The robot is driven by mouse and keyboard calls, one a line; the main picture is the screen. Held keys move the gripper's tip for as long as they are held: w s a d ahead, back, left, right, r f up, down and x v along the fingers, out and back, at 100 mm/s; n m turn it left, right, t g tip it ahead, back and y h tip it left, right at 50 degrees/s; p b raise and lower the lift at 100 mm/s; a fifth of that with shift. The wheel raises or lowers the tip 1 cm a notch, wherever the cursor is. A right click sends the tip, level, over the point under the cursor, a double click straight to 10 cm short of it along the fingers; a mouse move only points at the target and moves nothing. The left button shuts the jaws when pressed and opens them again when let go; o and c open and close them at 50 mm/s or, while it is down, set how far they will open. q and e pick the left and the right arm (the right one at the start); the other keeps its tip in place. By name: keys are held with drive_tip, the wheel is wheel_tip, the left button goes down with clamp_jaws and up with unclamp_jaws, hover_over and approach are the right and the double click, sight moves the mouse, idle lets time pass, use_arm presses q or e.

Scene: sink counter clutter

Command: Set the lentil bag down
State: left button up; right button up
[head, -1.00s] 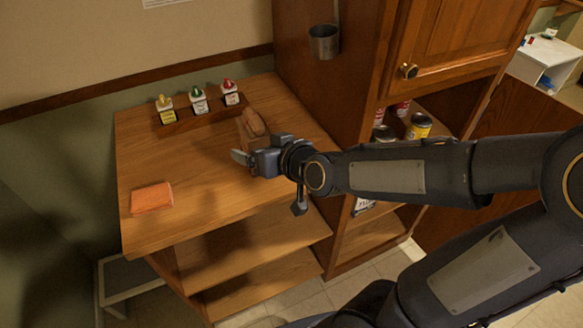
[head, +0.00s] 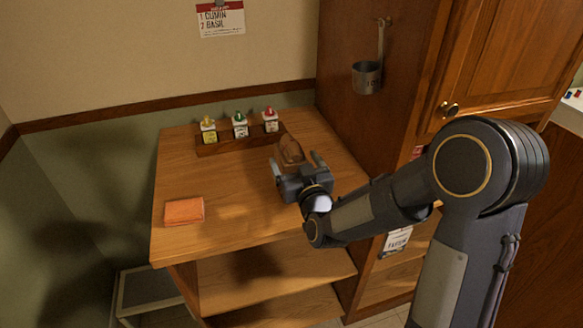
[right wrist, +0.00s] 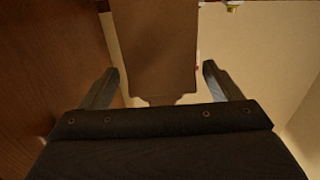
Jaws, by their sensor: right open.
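A brown, bag-like thing (head: 291,150), which looks like the lentil bag, stands on the wooden counter (head: 230,192) near the back right. No label on it is readable. My right gripper (head: 297,163) is open just in front of it, fingers pointing toward the back wall. In the right wrist view, a brown upright surface (right wrist: 152,50), seemingly the bag, shows beyond and between the spread fingers (right wrist: 158,88), with gaps on both sides. My gripper hides the bag's lower front in the head view. My left gripper is out of view.
Several small bottles (head: 240,125) stand in a wooden rack along the counter's back. A flat orange thing (head: 184,211) lies at the front left. A tall wooden cabinet (head: 350,130) with a hanging metal cup (head: 367,77) bounds the right. The counter's middle left is clear.

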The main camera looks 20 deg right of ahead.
drive_tip(key=w+p, duration=0.1)
drive_tip(key=w, duration=0.2)
drive_tip(key=shift+w+a+f, duration=0.1)
drive_tip(key=shift+w+a, duration=0.05)
drive_tip(key=shift+w, duration=0.25)
drive_tip(key=c, duration=1.4)
drive_tip(key=shift+c, duration=0.9)
drive_tip(key=shift+r, duration=0.2)
